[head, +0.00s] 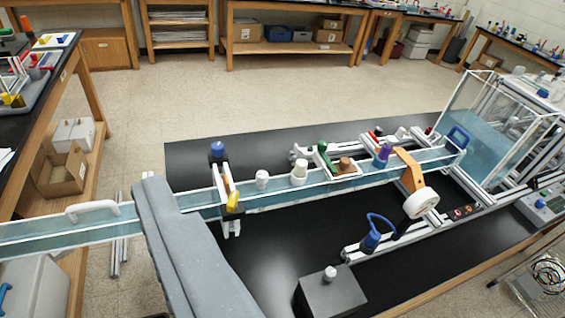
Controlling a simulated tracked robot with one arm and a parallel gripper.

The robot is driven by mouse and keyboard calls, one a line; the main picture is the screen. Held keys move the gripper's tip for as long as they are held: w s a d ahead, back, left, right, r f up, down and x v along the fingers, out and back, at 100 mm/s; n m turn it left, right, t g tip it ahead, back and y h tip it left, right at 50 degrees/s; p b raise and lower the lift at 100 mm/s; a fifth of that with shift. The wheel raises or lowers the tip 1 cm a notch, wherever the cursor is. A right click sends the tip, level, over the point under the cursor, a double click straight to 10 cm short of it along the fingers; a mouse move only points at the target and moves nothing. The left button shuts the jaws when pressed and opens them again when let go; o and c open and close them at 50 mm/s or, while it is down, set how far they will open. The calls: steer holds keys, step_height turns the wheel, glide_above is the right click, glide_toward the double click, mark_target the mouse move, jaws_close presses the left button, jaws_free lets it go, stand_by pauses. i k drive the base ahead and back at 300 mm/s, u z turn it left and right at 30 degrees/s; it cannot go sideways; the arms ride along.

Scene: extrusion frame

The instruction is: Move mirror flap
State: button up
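No part is clearly recognizable as the mirror flap. A long clear channel (275,194) with bluish water-like filling runs from the left edge to a clear glass tank (498,130) at the right. An orange bracket (410,174) with a round white disc (421,203) stands at the channel's near side. A smooth grey body (190,240), seemingly part of my gripper or arm, fills the lower left and hides part of the channel. No fingertips can be made out, and nothing is visibly held.
The channel stands over a black bench (285,245) with free room in front. A dark box with a white knob (330,292) and a blue-handled part (372,236) stand near the front. Another bench (60,58) is at the left; open floor (270,95) lies behind.

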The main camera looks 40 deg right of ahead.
mark_target(331, 292)
steer(key=u, duration=0.25)
steer(key=k, duration=1.85)
steer(key=z, duration=0.75)
steer(key=i, duration=1)
steer(key=u, duration=0.05)
